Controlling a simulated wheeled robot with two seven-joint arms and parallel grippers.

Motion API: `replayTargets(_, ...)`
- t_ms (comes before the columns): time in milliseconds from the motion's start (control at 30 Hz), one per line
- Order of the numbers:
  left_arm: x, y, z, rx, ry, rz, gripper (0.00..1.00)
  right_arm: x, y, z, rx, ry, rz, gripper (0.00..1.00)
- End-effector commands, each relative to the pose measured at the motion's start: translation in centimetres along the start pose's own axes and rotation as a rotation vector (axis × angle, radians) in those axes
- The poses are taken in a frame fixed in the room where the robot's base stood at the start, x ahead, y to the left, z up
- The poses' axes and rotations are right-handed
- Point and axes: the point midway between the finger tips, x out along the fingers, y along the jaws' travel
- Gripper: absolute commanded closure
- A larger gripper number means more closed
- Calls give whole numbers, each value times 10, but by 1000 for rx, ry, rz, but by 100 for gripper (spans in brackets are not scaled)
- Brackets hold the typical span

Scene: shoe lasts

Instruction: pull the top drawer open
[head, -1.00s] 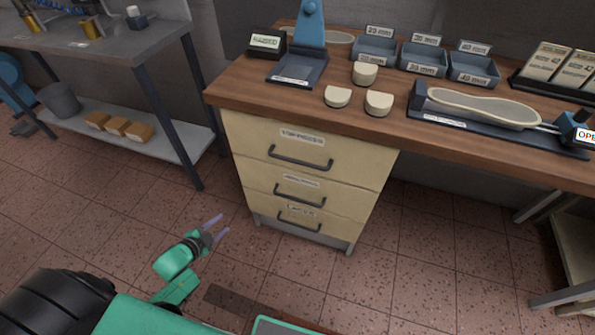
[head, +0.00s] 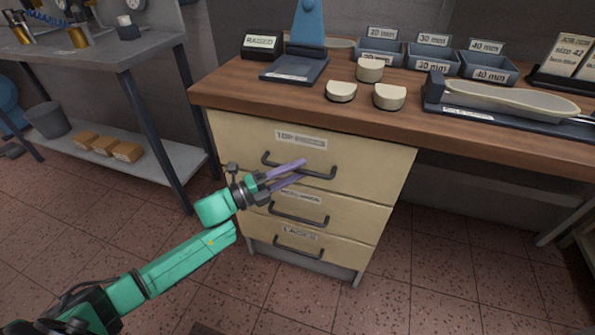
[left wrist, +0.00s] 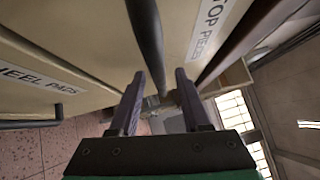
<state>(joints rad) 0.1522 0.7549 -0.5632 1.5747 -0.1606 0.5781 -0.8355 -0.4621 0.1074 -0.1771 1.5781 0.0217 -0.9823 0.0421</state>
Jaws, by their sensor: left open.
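The top drawer (head: 375,165) is the uppermost of three cream drawers under the wooden bench and sits closed. Its dark bar handle (head: 322,173) is below a white label (head: 300,139). My left gripper (head: 304,170) reaches in from the left, its two purple fingers open at this handle. In the left wrist view the handle bar (left wrist: 148,35) runs down toward the gap between the fingertips (left wrist: 160,85), and a label reading TOP PIECES (left wrist: 209,27) lies to its right. I cannot tell whether the fingers touch the bar. My right gripper is not in view.
The middle drawer handle (head: 298,214) and bottom drawer handle (head: 298,248) are just below. The wooden benchtop (head: 225,90) overhangs the drawers and holds blue bins (head: 431,58) and cream pads. A grey bench (head: 165,45) stands at left. The floor before the drawers is clear.

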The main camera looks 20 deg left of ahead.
Motion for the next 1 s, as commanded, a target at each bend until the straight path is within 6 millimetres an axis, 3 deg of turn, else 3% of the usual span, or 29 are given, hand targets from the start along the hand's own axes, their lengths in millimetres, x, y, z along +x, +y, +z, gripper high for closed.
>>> replayTargets(300, 7, 0, 0, -1, 0, 1, 53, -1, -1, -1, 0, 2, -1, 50)
replayTargets(433, 7, 0, 0, -1, -1, 1, 100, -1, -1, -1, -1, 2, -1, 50)
replayTargets(1000, 6, 1, 0, -1, -1, 2, 100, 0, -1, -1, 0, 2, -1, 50)
